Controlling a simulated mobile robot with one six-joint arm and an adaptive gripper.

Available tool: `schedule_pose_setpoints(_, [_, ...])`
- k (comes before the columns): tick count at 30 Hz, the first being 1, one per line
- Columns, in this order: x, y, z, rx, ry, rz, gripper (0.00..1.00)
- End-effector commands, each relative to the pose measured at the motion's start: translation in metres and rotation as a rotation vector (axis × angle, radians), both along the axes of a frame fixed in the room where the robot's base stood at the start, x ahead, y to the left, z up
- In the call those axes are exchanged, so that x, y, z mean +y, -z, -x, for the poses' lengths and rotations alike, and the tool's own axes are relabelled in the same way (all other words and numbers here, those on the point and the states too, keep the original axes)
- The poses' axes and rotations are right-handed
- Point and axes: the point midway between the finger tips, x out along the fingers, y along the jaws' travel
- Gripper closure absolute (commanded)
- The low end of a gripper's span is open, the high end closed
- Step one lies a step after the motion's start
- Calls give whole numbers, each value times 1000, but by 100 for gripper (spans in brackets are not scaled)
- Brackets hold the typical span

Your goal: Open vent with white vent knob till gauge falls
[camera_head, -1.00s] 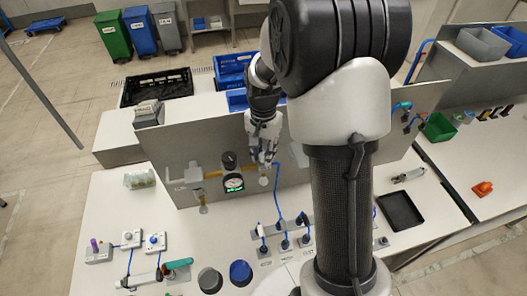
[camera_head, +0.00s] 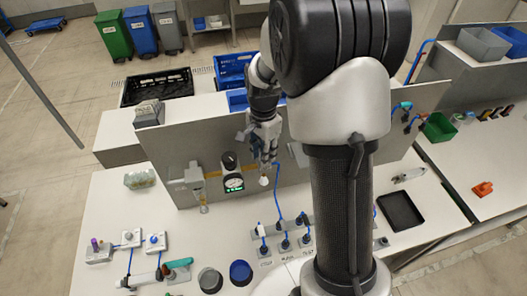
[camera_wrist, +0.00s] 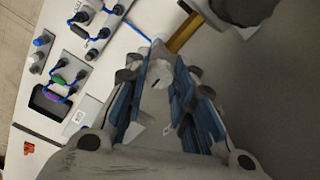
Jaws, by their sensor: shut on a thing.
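The white vent knob (camera_head: 264,181) shows just below my gripper (camera_head: 265,160) in the camera_head view, in front of the upright grey panel. In the camera_wrist view the pale knob (camera_wrist: 160,73) sits between the fingertips of my gripper (camera_wrist: 163,82), which is shut on it. The knob's exact turn angle cannot be told. The round gauge (camera_head: 233,183), with a white dial and a green display under it, is on the panel just left of the knob. Its needle is too small to read.
Blue-hosed fittings (camera_head: 285,240) stand on the bench below the knob. A grey block with a yellowish clear tube (camera_head: 197,183) is left of the gauge. A black tray (camera_head: 400,212) lies to the right.

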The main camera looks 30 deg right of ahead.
Motion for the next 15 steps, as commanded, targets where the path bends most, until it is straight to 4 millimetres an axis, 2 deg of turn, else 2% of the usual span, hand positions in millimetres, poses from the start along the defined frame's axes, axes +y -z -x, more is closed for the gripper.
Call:
schedule_pose_setpoints(5, [0, 0, 0, -1, 0, 0, 100])
schedule_pose_setpoints(6, [0, 0, 0, -1, 0, 0, 75])
schedule_pose_setpoints(15, [0, 0, 0, 0, -1, 0, 55])
